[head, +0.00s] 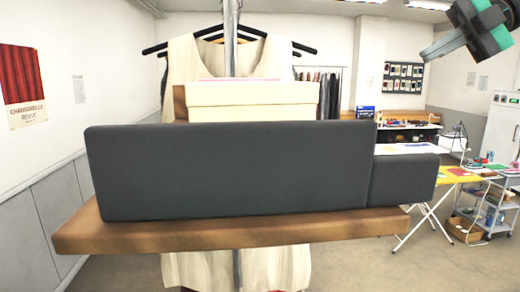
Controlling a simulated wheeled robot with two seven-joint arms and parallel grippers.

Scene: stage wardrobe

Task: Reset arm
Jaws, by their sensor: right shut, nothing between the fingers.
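My right gripper (430,53) shows at the top right corner, with its dark and green body running off the picture edge. Its grey fingers point down and to the left, are shut and hold nothing. It is in the air, apart from everything else. My left gripper is not in view.
A long dark grey block (230,172) lies across a brown board (230,234) in front. A cream box (250,102) is behind it. Pale garments (180,75) hang on black hangers behind. A yellow table (455,176) and a trolley (490,195) stand at right. Floor shows between.

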